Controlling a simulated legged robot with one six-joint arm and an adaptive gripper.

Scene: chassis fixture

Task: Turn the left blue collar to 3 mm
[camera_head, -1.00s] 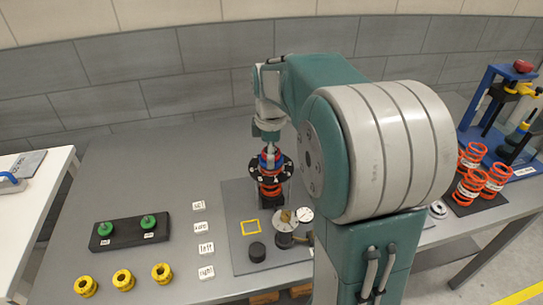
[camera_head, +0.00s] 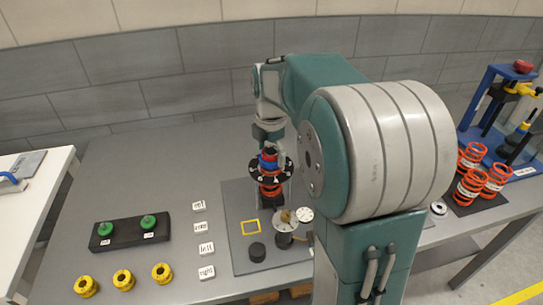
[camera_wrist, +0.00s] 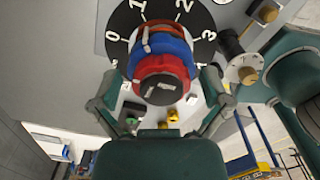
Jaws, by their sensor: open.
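The blue collar (camera_head: 267,161) sits on an upright stack with red parts, above a black numbered dial (camera_head: 285,170). In the wrist view the blue collar (camera_wrist: 174,47) shows around a red cap (camera_wrist: 160,73), inside the black dial (camera_wrist: 128,22) with white figures 0 to 4. A pale mark crosses the collar's upper side. My gripper (camera_wrist: 160,85) is open, with one finger on each side of the red cap and a gap visible on both sides. In the head view my gripper (camera_head: 269,142) is just above the stack; its fingertips are too small to make out.
Labelled white blocks (camera_head: 206,248) and a black holder with green knobs (camera_head: 130,232) lie left.

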